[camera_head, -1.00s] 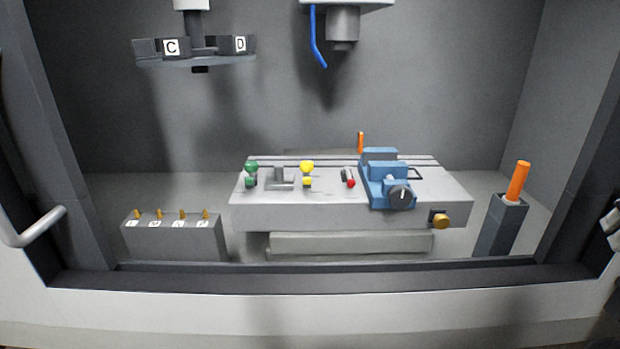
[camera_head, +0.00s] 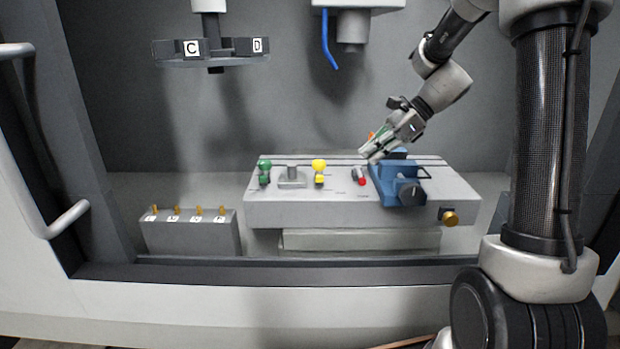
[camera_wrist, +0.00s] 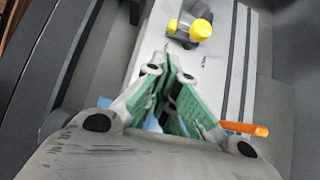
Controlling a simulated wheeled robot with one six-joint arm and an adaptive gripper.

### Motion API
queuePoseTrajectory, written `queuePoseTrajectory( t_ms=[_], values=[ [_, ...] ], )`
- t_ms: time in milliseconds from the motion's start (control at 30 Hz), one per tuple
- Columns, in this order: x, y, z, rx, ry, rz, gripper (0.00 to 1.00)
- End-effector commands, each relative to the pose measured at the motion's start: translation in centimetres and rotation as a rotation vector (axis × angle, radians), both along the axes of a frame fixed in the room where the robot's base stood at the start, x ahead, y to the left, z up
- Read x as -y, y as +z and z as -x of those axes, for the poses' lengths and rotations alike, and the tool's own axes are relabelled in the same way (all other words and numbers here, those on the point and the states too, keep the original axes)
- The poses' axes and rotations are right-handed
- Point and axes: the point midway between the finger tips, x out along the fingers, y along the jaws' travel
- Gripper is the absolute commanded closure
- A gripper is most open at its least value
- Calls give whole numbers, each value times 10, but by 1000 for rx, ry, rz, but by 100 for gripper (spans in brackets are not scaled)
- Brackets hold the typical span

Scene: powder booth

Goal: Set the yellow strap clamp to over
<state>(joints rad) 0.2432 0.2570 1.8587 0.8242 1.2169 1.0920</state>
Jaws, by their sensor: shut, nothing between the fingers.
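The yellow strap clamp (camera_head: 319,171) stands on the grey table (camera_head: 300,213), between the green clamp and the red-tipped lever. It has a larger yellow knob on top and a smaller yellow part below it. In the wrist view the yellow clamp (camera_wrist: 197,29) is at the top, beyond my fingertips. My gripper (camera_head: 369,153) is shut and empty, above the table near the blue vise, to the right of the clamp and apart from it. The wrist view shows its green-padded fingers (camera_wrist: 172,68) closed together.
A green clamp (camera_head: 265,172) and grey block (camera_head: 291,178) stand left of the yellow clamp. A red-tipped lever (camera_head: 360,177) and blue vise (camera_head: 400,187) stand right. An orange handle (camera_wrist: 245,128) is beside my gripper. A blue hose (camera_head: 328,45) hangs above.

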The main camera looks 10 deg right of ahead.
Motion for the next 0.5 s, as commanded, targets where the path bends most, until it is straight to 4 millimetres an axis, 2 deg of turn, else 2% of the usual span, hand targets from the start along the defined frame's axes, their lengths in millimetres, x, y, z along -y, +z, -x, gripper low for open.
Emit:
queuePoseTrajectory(
  t_ms=[133, 500],
  values=[
    [1, -5, -9, -31, -40, -31, 100],
    [-1, -6, -10, -32, -41, -33, 100]
  ],
)
